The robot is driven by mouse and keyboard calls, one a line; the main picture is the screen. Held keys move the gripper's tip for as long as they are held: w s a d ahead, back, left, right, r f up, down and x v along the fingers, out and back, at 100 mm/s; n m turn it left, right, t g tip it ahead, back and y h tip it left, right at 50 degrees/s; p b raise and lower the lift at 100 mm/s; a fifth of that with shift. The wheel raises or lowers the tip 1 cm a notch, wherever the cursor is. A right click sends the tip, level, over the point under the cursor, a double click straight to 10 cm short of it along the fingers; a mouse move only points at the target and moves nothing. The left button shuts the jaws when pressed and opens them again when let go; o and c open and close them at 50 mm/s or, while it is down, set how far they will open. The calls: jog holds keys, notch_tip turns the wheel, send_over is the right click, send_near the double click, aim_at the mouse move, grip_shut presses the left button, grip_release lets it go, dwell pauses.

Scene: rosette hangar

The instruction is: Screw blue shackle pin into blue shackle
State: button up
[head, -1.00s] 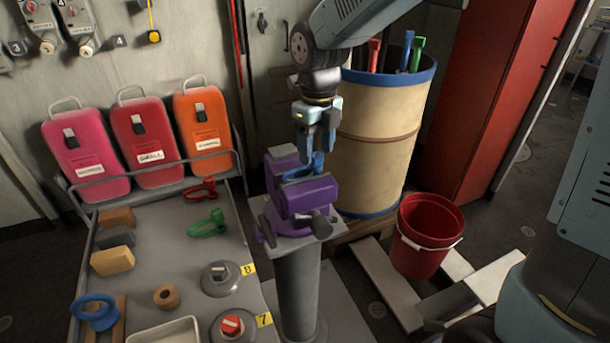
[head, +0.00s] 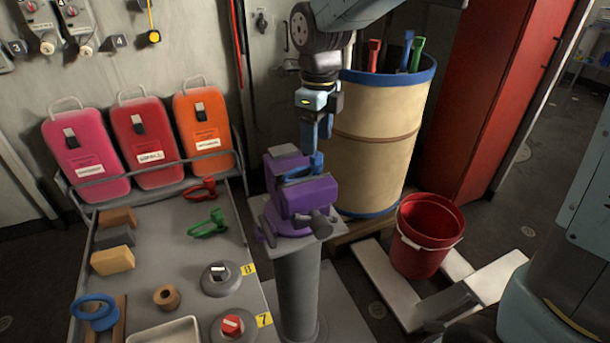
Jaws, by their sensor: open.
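The purple vise (head: 310,196) on its grey pedestal holds a blue shackle (head: 296,174), of which only a part shows at the jaws. A blue piece that looks like the shackle pin's head (head: 318,163) stands up at the shackle's right side. How deep the pin sits in the shackle cannot be seen. My gripper (head: 318,149) points straight down over this blue piece, with its fingertips at or just around its top. I see the fingers nearly edge-on; they are open, and whether they touch the pin is unclear.
A bench left of the vise holds red (head: 200,189) and green (head: 208,224) shackles, several blocks and a blue ring-shaped part (head: 95,312). A tan barrel (head: 375,145) with coloured handles stands close behind the vise. A red bucket (head: 424,235) stands to the right.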

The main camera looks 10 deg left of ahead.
jog(key=n, duration=1.6)
jog(key=shift+n, duration=0.4)
jog(key=n, duration=0.5)
jog(key=shift+n, duration=0.4)
jog(key=n, duration=1.6)
jog(key=shift+n, duration=0.4)
jog(key=n, duration=0.5)
